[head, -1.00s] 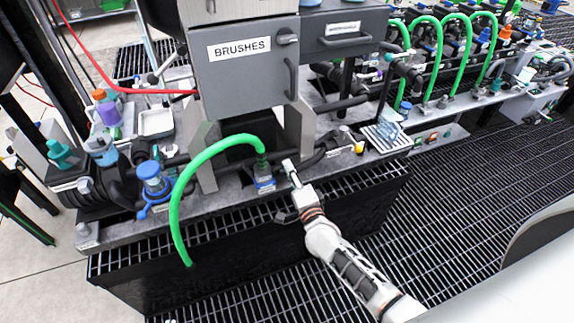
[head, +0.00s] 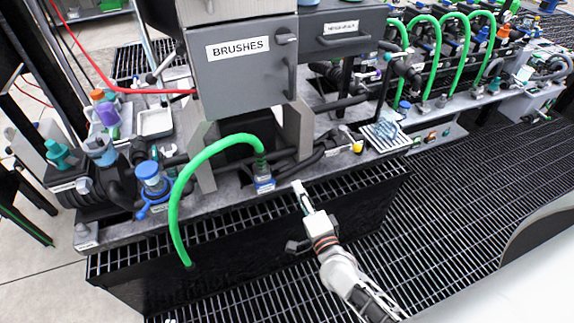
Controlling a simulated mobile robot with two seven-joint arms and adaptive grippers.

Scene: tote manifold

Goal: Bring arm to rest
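My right arm comes in from the lower right. Its gripper (head: 299,190) is just in front of the bench's front edge, over the dark grating, and apart from the bench fittings. The fingers look narrow and close together, and I cannot tell whether they are open or shut. I see nothing held in them. A green hose (head: 205,160) arches from a small blue-based fitting (head: 264,182) just left of the gripper and hangs free over the bench edge. My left gripper is not in view.
A grey cabinet marked BRUSHES (head: 240,75) stands above the bench (head: 205,207). A blue-capped valve (head: 152,178) is to the left. Several green hoses (head: 436,60) stand at the back right. The grated floor (head: 455,200) on the right is clear.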

